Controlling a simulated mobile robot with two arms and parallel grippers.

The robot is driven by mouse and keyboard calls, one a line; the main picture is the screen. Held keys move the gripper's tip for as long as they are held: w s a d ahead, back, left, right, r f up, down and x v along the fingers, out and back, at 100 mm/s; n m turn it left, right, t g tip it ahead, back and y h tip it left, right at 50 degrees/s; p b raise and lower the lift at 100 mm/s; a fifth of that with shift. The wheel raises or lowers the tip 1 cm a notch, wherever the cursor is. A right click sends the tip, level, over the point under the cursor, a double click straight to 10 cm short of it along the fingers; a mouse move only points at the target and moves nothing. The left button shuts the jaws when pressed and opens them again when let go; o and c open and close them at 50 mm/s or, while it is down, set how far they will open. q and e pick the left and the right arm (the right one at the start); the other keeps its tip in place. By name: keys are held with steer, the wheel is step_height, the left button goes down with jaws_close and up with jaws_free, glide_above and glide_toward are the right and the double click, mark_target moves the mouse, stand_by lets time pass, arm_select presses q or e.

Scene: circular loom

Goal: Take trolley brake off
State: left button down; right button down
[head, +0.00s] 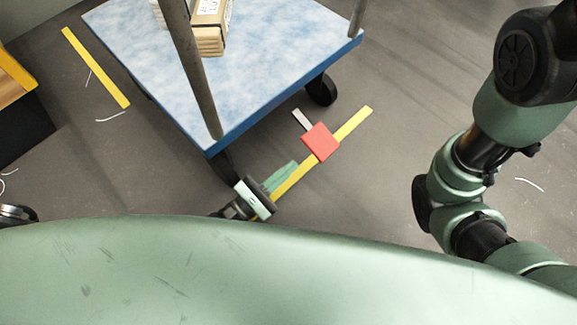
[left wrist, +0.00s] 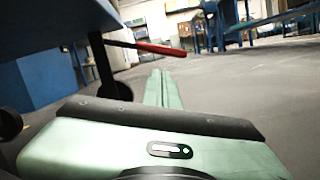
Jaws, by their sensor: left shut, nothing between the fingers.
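The trolley (head: 270,75) has a blue deck, grey posts and black casters, one (head: 321,89) at its right corner. A red brake pedal (head: 320,141) on a grey bar sticks out from the trolley's near right side. In the left wrist view the pedal (left wrist: 160,49) shows as a thin red plate, tilted slightly, ahead of and above the fingertips. My left gripper (head: 291,166) is low by the trolley's near corner, left of and below the pedal in the head view. Its green fingers (left wrist: 160,72) are together, empty and apart from the pedal. My right gripper is out of view.
Cardboard boxes (head: 211,25) stand on the deck. Yellow tape strips lie on the floor, one (head: 97,68) left of the trolley and one (head: 355,122) under the pedal. The floor right of the pedal is clear up to my right arm.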

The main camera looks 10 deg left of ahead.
mark_target(317, 150)
arm_select(q)
steer(key=b+x, duration=0.2)
steer(key=x, duration=0.5)
steer(key=shift+w+d, duration=0.1)
steer(key=shift+w, duration=0.05)
steer(key=r, duration=0.1)
steer(key=d+r+p, duration=0.1)
steer(key=s+r+p, duration=0.1)
steer(key=r, duration=0.1)
steer(key=shift+d+r, duration=0.1)
steer(key=shift+d, duration=0.2)
